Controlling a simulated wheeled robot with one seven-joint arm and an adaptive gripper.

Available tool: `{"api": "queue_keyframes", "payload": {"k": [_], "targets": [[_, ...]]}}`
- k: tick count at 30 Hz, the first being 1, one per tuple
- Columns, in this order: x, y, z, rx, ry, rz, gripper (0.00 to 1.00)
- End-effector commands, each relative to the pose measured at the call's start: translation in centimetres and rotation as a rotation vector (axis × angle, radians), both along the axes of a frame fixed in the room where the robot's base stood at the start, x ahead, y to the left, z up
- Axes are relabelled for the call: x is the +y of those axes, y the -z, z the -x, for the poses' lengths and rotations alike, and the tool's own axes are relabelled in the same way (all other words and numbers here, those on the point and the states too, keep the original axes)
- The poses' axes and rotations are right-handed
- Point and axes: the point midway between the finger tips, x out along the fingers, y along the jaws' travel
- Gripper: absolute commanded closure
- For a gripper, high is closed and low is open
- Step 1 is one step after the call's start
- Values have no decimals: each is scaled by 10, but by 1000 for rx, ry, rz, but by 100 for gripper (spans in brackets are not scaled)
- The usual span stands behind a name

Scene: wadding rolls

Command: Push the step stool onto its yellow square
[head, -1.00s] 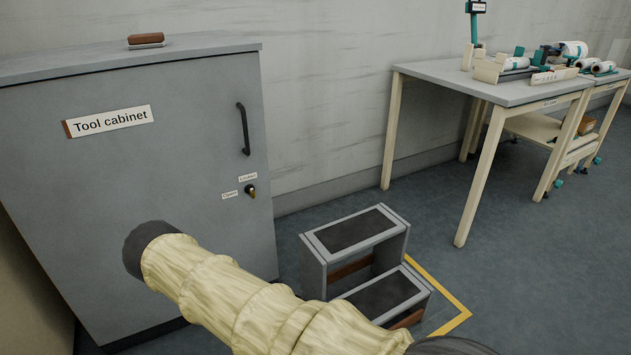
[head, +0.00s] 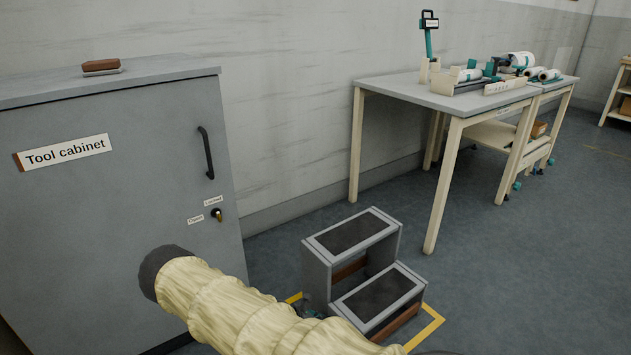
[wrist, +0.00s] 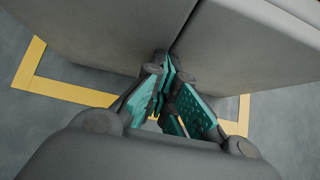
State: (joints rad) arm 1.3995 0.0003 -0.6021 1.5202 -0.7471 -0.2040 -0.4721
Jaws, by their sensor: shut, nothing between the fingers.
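The grey step stool (head: 318,278), with two dark treads, stands upright on the floor in the head view. Yellow tape of its square (head: 432,322) shows close by its right and front; a short piece shows at its left. The rest of the square is hidden under or behind the stool and my arm. In the wrist view, the stool's grey side (wrist: 100,30) fills the top, with the tape running along the near side. My gripper (wrist: 165,65) is shut and empty, its teal fingers at the stool's side; contact is not certain. In the head view my arm mostly hides it.
A grey tool cabinet (head: 100,220) stands at the left, with a brown-topped block on it. A workbench (head: 430,95) with white rolls and fixtures stands at the back right, against the wall. The floor right of the stool is clear.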

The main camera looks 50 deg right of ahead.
Motion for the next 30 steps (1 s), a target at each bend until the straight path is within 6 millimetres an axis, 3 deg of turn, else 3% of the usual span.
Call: {"api": "queue_keyframes", "payload": {"k": [8, 16, 30], "targets": [[4, 0, 0, 2, 1, 1, 100], [37, -2, -5, 1, 6, 0, 100], [89, -61, -24, -1, 8, -1, 100]]}}
